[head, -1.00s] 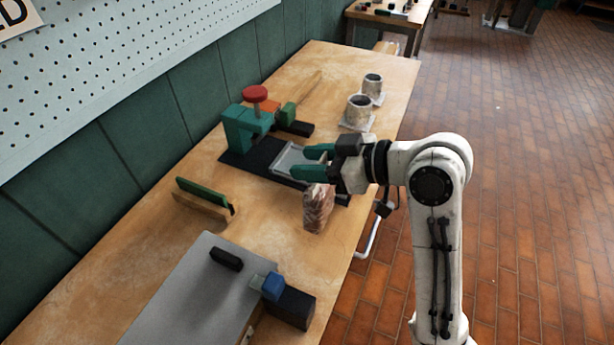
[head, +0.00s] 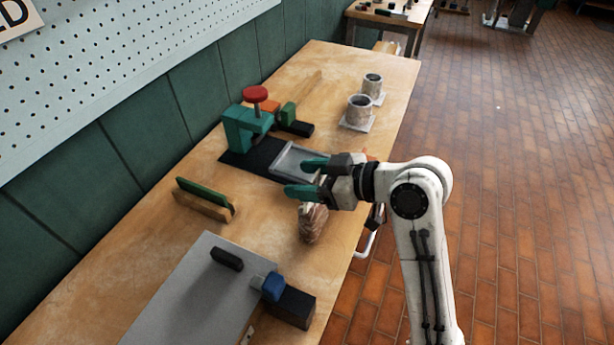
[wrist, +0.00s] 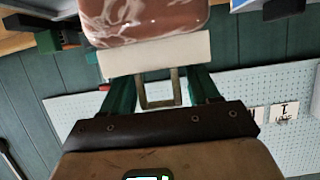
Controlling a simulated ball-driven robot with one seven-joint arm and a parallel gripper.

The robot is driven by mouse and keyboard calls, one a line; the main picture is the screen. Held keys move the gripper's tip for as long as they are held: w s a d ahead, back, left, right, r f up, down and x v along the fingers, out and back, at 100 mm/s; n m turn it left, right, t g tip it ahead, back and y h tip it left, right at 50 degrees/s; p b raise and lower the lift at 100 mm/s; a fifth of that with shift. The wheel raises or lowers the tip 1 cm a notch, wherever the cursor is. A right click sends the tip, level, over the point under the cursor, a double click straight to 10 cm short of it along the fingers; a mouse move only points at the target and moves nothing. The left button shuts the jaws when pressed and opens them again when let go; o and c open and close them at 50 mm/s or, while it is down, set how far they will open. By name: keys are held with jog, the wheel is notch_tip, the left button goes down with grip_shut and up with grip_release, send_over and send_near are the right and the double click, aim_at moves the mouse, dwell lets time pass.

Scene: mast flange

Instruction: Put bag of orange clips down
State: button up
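The bag of orange clips (head: 312,224) is a clear bag with brownish-pink contents, near the bench's front edge, just below my gripper (head: 308,178). In the wrist view, the bag (wrist: 148,20) shows at the top with a pale header strip (wrist: 155,54) and a brass-coloured loop (wrist: 161,105). My gripper's green fingers (wrist: 161,92) stand on both sides of the loop, close against it, and appear shut on it. The bag's top is partly hidden by a finger in the head view. I cannot tell whether its bottom touches the bench.
The wooden bench (head: 150,235) has bare room left of the bag. A grey tray (head: 297,160) and teal clamp (head: 243,128) lie behind it. Two grey cups (head: 359,107) stand farther back. A grey plate (head: 205,290), blue-and-black block (head: 290,305) and green-edged strip (head: 205,195) are nearer.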

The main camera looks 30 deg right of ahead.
jog(key=shift+o, duration=0.7)
jog(key=shift+r, duration=0.1)
jog(key=shift+d+r, duration=0.1)
jog(key=shift+r, duration=0.05)
jog(key=v, duration=1.2)
